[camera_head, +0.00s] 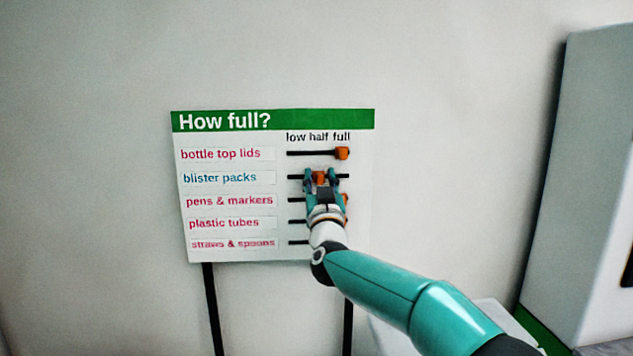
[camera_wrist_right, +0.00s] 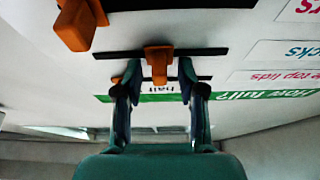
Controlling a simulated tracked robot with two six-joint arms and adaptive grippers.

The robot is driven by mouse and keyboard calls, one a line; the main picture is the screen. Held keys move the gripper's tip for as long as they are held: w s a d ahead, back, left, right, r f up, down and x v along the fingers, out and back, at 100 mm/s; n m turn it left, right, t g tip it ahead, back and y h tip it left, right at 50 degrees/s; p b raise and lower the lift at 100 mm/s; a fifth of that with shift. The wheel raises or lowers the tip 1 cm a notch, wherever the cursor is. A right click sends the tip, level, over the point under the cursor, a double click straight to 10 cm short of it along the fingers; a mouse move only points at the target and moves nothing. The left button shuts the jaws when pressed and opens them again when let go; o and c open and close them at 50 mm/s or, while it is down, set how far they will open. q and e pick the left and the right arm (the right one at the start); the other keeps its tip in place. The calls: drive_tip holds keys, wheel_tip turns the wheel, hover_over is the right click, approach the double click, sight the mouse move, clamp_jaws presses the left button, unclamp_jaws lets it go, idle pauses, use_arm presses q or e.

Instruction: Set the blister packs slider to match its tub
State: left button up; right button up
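The blister packs slider has an orange knob (camera_head: 319,178) near the middle of its black track, under "half". The knob also shows in the right wrist view (camera_wrist_right: 158,66), where the board appears upside down. My right gripper (camera_head: 320,173) is at this row with one finger on each side of the knob. In the wrist view the fingers (camera_wrist_right: 160,72) stand apart, with a small gap on both sides of the knob. The "blister packs" label (camera_head: 220,177) is blue. My left gripper is not in view. No tub is in view.
The "How full?" board (camera_head: 232,162) stands on black legs before a pale wall. The bottle top lids knob (camera_head: 342,153) is at "full". The pens & markers knob (camera_wrist_right: 80,25) is also toward "full", close by. My right arm hides the lower knobs. A grey cabinet (camera_head: 585,180) stands at right.

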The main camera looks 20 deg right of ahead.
drive_tip(key=shift+s+f, duration=0.1)
drive_tip(key=v, duration=1.1)
drive_tip(key=shift+s+f, duration=0.2)
drive_tip(key=shift+s, duration=0.1)
drive_tip(key=shift+a, duration=0.1)
